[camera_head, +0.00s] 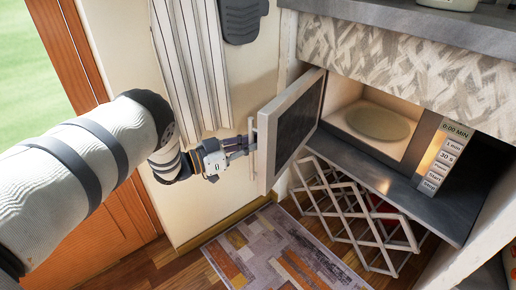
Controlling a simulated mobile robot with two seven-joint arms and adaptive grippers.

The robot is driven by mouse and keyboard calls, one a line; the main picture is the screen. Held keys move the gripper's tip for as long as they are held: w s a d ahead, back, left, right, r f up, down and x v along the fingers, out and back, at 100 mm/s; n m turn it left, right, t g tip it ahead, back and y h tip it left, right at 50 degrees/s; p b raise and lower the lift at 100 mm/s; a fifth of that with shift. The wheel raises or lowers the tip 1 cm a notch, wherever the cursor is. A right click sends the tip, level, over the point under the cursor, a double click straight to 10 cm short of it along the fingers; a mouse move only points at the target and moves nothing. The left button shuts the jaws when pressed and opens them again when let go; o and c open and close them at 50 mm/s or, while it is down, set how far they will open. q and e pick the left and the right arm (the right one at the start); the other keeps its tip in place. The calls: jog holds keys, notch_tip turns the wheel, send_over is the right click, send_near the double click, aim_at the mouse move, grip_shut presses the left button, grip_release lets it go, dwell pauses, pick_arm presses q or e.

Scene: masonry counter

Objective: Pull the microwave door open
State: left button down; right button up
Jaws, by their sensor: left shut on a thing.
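The microwave (445,160) sits in a niche under the counter, its control panel (441,158) on the right. Its door (293,128) stands wide open, swung out to the left, with a dark window and a pale frame. Inside, a round plate (378,121) lies in the lit cavity. My left gripper (246,146) is shut on the door handle (252,134) at the door's outer left edge. Its fingertips are small in the view and partly hard to make out. My right gripper is not in view.
A folding lattice rack (350,208) stands below the microwave. A patterned rug (285,252) lies on the wooden floor. A striped towel (190,60) hangs on the wall behind my left arm. The counter (430,22) overhangs the niche.

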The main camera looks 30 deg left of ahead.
pick_arm(q)
jog(key=shift+a, duration=0.1)
jog(key=c, duration=1.6)
grip_release()
jog(key=shift+c, duration=0.2)
jog(key=v, duration=1.2)
